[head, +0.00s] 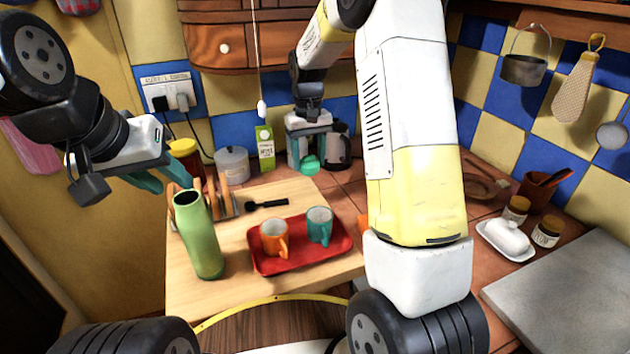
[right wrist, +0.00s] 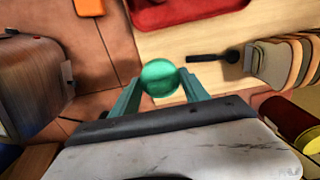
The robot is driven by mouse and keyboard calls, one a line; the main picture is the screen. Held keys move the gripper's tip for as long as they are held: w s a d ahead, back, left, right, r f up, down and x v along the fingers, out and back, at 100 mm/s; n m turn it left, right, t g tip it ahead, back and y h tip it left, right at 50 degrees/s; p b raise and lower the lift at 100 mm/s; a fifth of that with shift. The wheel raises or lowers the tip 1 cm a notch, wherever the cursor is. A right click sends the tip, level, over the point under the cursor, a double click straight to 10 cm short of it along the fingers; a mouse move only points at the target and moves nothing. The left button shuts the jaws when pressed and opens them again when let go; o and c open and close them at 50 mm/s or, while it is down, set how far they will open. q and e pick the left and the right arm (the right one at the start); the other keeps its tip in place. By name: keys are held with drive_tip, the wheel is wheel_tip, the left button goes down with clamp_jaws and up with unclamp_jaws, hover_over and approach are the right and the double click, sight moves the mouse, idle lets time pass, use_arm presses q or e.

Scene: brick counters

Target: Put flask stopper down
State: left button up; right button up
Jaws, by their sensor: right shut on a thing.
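The flask stopper is a teal-green ball (head: 310,164), also seen in the right wrist view (right wrist: 160,78). My right gripper (head: 308,158) is shut on it at the back of the counter, near the wooden board's far edge; its two fingers (right wrist: 158,88) clasp the ball from both sides. The green flask (head: 200,240) stands open-topped on the left of the board. My left gripper (head: 163,178) is open and empty, just above and left of the flask's mouth.
A red tray (head: 300,268) with an orange mug (head: 273,238) and a teal mug (head: 320,224) lies on the wooden board (head: 235,280). A black-handled utensil (head: 267,204) and a toast rack (head: 222,200) are behind. A canister (head: 232,165), green carton (head: 265,149) and toaster (right wrist: 35,75) stand near the stopper.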

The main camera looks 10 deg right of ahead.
wheel_tip(320, 180, down, 6)
drive_tip(key=shift+w+d+f, duration=0.1)
drive_tip(key=shift+w+d, duration=0.05)
drive_tip(key=shift+f, duration=1.95)
drive_tip(key=shift+f, duration=0.1)
drive_tip(key=o, duration=1.3)
drive_tip(key=shift+o, duration=0.2)
